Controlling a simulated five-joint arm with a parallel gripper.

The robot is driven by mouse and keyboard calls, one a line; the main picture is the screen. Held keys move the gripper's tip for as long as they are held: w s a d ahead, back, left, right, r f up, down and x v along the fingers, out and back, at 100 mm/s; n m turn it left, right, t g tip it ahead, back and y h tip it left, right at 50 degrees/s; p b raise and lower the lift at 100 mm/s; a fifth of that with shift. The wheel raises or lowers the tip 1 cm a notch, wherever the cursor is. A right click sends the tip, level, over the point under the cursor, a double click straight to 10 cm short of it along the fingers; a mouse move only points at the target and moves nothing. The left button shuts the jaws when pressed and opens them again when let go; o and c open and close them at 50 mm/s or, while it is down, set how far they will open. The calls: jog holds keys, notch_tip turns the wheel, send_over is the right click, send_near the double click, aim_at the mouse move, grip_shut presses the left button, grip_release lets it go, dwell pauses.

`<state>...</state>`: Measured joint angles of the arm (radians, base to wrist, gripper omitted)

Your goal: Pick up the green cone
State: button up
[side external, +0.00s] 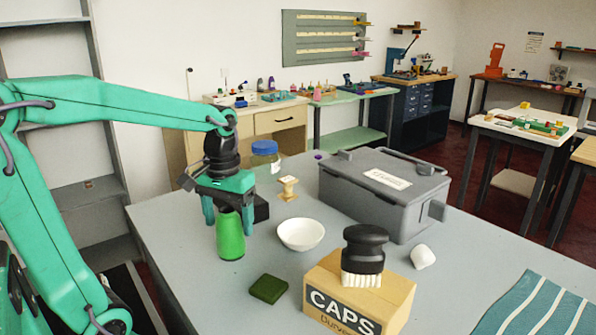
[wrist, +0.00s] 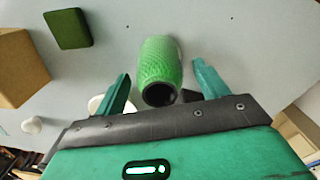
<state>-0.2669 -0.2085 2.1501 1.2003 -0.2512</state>
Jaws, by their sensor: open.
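The green cone (side external: 230,238) stands upright on the grey counter (side external: 190,290), below my gripper (side external: 228,226). In the wrist view the green cone (wrist: 161,62) has a textured side and a dark round opening at its near end. My gripper (wrist: 162,68) is open, with one finger on each side of the cone. In the wrist view a gap shows between each finger and the cone. In the side view the fingers reach down beside the cone's upper part, which the gripper partly hides.
A white bowl (side external: 301,234) stands close right of the cone. A dark green block (side external: 268,288) lies in front. A CAPS box (side external: 395,305) bears a black brush (side external: 364,250). A grey case (side external: 370,205), wooden spool (side external: 288,188) and blue-lidded jar (side external: 265,158) stand behind.

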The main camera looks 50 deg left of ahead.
jog(key=shift+f, duration=0.8)
jog(key=c, duration=1.1)
jog(key=shift+c, duration=0.2)
jog(key=shift+r, duration=0.2)
jog(key=shift+r, duration=0.5)
notch_tip(320, 180, up, 3)
jog(key=s+d+r, duration=0.3)
jog(key=d+r, duration=0.3)
jog(key=d, duration=0.5)
jog(key=shift+r, duration=0.35)
